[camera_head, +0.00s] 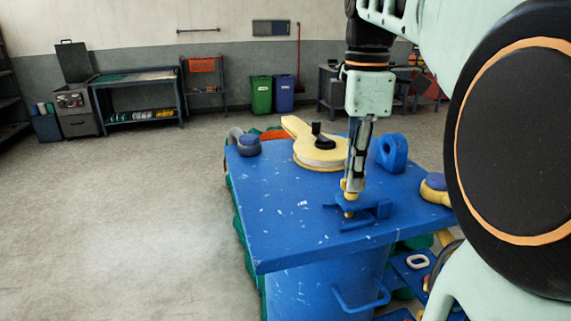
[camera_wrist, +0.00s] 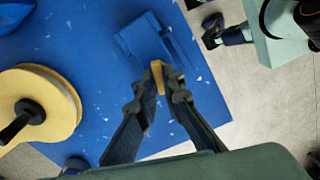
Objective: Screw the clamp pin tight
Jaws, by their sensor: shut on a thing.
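The yellow clamp pin (camera_head: 349,197) is between the fingertips of my gripper (camera_head: 352,183), at the blue clamp (camera_head: 376,209) near the front right of the blue bench top. The pin looks upright in the head view, and a yellow piece shows just below the fingers. In the wrist view, my gripper (camera_wrist: 160,86) is shut on the yellow pin (camera_wrist: 157,76), next to the blue clamp (camera_wrist: 147,40). The fingers hide part of the pin. I cannot tell how deep its thread sits.
The blue bench top (camera_head: 285,225) carries a yellow round device with a black crank (camera_head: 318,157), a blue ring-shaped block (camera_head: 392,153) and a dark blue knob (camera_head: 248,145). The front left of the top is clear. A blue handle (camera_head: 362,298) sticks out in front.

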